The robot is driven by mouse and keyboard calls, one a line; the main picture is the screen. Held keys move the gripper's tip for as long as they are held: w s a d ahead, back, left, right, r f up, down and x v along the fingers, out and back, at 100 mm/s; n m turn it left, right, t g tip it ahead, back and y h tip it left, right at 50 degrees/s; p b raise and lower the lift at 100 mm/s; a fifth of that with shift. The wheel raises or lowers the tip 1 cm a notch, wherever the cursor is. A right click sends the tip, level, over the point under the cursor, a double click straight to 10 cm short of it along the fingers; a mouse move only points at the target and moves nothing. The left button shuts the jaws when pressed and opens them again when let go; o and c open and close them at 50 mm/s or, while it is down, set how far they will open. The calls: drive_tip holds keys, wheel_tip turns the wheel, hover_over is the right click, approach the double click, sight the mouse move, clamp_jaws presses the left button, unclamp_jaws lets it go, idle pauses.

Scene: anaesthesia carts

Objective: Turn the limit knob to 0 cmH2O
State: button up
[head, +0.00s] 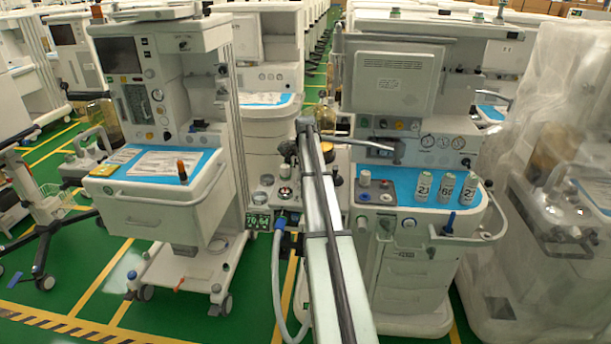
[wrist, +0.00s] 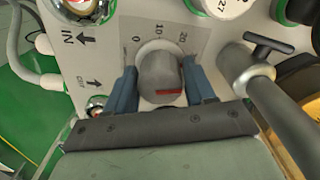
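The limit knob (wrist: 160,78) is a grey round knob on a light panel in the wrist view. A red mark shows at the lower right of its face. The printed scale beyond it reads 0 at upper left, 10 at the top and 20 at upper right. My gripper (wrist: 160,85) has one blue finger on the left of the knob and one on the right. In the head view I cannot make out the knob or the fingers clearly.
A grey pipe with a black T-handle (wrist: 271,45) stands close right of the gripper. In the head view, anaesthesia carts (head: 165,130) stand around my arm, with bottles (head: 445,188) on the right cart.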

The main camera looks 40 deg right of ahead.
drive_tip(key=c, duration=0.6)
drive_tip(key=shift+c, duration=0.2)
drive_tip(key=n, duration=0.5)
drive_tip(key=shift+n, duration=0.4)
drive_tip(key=n, duration=1.2)
drive_tip(key=shift+s+n, duration=0.1)
drive_tip(key=shift+n, duration=0.2)
drive_tip(key=n, duration=0.6)
drive_tip(key=shift+d+n, duration=0.1)
drive_tip(key=shift+n, duration=0.3)
